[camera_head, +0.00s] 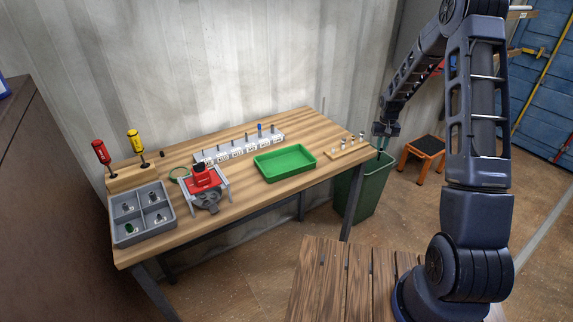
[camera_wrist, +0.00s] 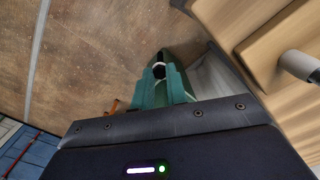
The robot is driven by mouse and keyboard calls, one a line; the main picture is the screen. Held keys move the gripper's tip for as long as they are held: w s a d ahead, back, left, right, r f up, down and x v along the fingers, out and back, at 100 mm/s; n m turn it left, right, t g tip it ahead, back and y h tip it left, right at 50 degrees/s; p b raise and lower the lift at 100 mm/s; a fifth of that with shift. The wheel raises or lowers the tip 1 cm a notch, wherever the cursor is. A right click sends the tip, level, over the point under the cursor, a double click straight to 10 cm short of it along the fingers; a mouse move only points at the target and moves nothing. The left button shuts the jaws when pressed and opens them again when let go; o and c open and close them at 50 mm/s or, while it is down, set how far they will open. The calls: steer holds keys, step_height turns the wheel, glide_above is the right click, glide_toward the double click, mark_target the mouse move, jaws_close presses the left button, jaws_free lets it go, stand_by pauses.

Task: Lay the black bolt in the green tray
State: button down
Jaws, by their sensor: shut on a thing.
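The green tray (camera_head: 285,163) lies empty on the wooden workbench, right of its middle. My gripper (camera_head: 382,138) hangs beyond the bench's right end, apart from the tray and to its right, above the green bin. In the wrist view, the teal fingers of my gripper (camera_wrist: 160,88) are shut on a small dark piece, which looks like the black bolt (camera_wrist: 159,70). A pale spot shows on it, and the fingers hide the rest. In the head view the bolt is too small to make out.
A wooden strip with pegs (camera_head: 347,151) lies between tray and gripper. A white labelled rack (camera_head: 238,148) stands behind the tray, a red vise (camera_head: 205,177) and grey divided box (camera_head: 142,214) to the left. The green bin (camera_head: 365,190) and orange stool (camera_head: 423,155) stand right of the bench.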

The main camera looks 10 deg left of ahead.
steer(key=w+a+r+n, duration=0.2)
steer(key=a+r, duration=0.7)
steer(key=r, duration=0.1)
steer(key=s+a+r+n, duration=0.5)
steer(key=s+a+r, duration=0.5)
steer(key=s+a, duration=0.4)
steer(key=s+a+r+n, duration=0.5)
steer(key=s+a+r, duration=0.5)
steer(key=s+a, duration=0.45)
steer(key=f, duration=1.9)
steer(key=shift+w+a+f, duration=0.1)
steer(key=shift+w, duration=0.2)
steer(key=shift+f, duration=0.1)
steer(key=c, duration=1.4)
jaws_free()
